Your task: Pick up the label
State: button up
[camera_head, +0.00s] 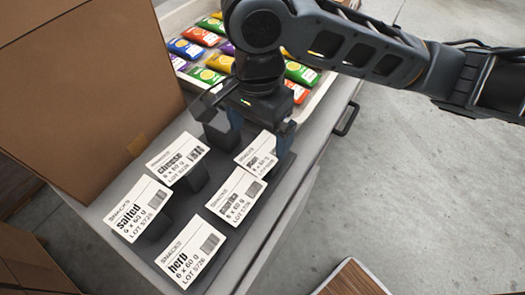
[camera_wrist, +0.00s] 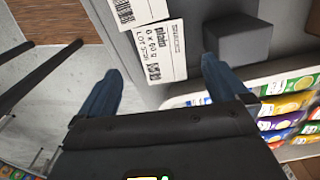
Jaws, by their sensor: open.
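Several white printed labels lean on dark blocks on a grey surface. In the head view they are the salted label (camera_head: 138,210), the cheese label (camera_head: 177,160), the herb label (camera_head: 188,256), one with blurred lettering (camera_head: 236,196) and one closest to my gripper (camera_head: 257,157). My gripper (camera_head: 259,133) is open above the far end of that nearest label. In the wrist view a label that seems to read "plain" (camera_wrist: 160,48) lies between and just beyond my open fingertips (camera_wrist: 160,72). Contact cannot be told. Part of another label (camera_wrist: 135,10) shows at the top.
A tray (camera_head: 337,76) of colourful snack packs (camera_head: 186,48) lies behind my gripper. A large cardboard box (camera_head: 85,95) stands at left. A dark block (camera_wrist: 237,45) is beside the right finger in the wrist view. Open concrete floor (camera_head: 400,190) lies at right.

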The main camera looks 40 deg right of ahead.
aim_at(256, 159)
jog(key=shift+a+f, duration=0.15)
jog(key=shift+f, duration=1.3)
jog(key=shift+a+f, duration=0.15)
jog(key=shift+f, duration=1.3)
jog(key=shift+f+p, duration=0.25)
jog(key=shift+p, duration=0.05)
jog(key=shift+c, duration=0.4)
jog(key=shift+w+r, duration=0.1)
jog(key=c, duration=0.9)
